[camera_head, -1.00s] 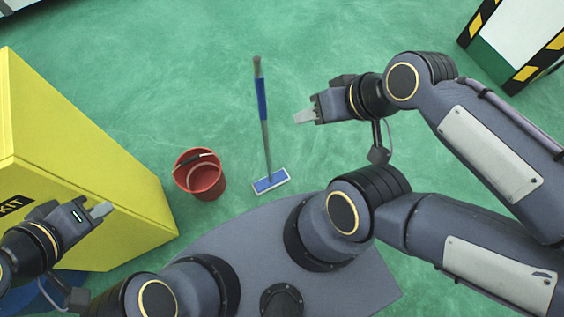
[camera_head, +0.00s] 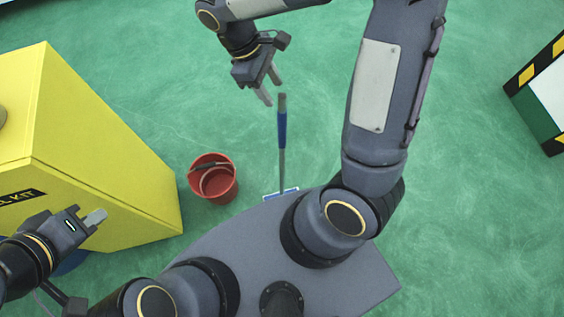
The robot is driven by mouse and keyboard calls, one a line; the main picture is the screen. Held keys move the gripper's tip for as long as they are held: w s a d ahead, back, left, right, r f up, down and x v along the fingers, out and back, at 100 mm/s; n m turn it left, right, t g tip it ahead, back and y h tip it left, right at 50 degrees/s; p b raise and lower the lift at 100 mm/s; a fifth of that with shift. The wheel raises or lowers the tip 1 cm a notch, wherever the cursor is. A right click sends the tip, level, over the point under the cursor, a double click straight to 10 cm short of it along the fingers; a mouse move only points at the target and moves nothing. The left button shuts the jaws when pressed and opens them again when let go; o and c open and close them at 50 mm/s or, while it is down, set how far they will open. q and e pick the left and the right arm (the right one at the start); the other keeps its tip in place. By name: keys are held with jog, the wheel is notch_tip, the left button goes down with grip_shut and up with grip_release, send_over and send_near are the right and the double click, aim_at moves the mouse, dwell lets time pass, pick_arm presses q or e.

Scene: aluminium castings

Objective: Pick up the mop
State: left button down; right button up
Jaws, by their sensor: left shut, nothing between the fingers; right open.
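My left gripper (camera_head: 98,216) is shut and empty at the lower left, in front of the yellow cabinet.
A red bucket (camera_head: 214,182) stands on the floor left of the mop. A large yellow cabinet (camera_head: 95,150) fills the left side. A black-and-yellow striped frame (camera_head: 535,75) stands at the right edge. Green floor (camera_head: 470,200) is clear on the right.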

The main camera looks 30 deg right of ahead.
aim_at(283, 105)
jog(key=x, duration=0.7)
jog(key=shift+d+f, duration=0.2)
grip_shut()
jog(key=shift+r, duration=0.1)
dwell(1.1)
